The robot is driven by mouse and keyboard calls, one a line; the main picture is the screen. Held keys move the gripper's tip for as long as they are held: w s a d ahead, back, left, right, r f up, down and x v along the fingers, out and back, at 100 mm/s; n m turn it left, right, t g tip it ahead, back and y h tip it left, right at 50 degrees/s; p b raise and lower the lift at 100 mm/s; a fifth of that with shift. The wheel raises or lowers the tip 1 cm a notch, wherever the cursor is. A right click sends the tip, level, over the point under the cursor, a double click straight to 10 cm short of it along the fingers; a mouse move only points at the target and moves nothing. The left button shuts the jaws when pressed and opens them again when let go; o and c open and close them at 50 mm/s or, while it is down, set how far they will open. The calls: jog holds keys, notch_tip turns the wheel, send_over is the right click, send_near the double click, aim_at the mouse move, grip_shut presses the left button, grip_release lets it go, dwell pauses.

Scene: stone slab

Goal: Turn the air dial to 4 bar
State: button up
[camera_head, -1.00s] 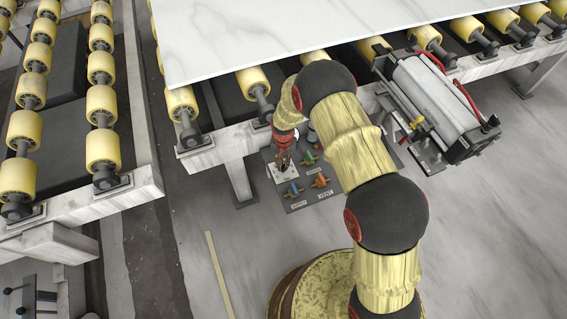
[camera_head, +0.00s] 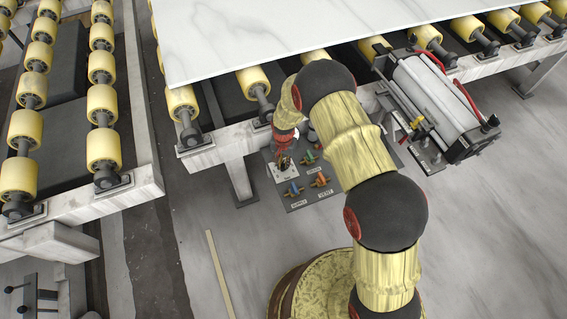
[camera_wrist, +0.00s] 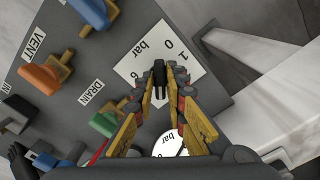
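The air dial is a white square plate (camera_wrist: 186,57) marked 0, 1, 6 and bar, with a black knob (camera_wrist: 160,80) at its middle. It also shows in the head view as a small white plate (camera_head: 284,173) on the floor panel. My gripper (camera_wrist: 164,73) is over the dial, with its fingertips on both sides of the knob. The fingers are apart, and whether they touch the knob is not clear. The fingers cover part of the scale, so the 4 mark is not readable. A round white gauge (camera_wrist: 171,142) marked bar is partly hidden below the fingers.
The dark panel (camera_wrist: 75,75) also carries an orange valve handle (camera_wrist: 40,77) by VENT, a green one (camera_wrist: 105,122) by DRAIN and a blue one (camera_wrist: 90,12). A pale beam (camera_wrist: 240,60) is at the right. The stone slab (camera_head: 300,35) rests above on yellow rollers.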

aim_at(284, 164)
jog(key=o, duration=0.3)
jog(key=shift+o, duration=0.2)
notch_tip(284, 164, up, 12)
dwell(0.5)
dwell(0.5)
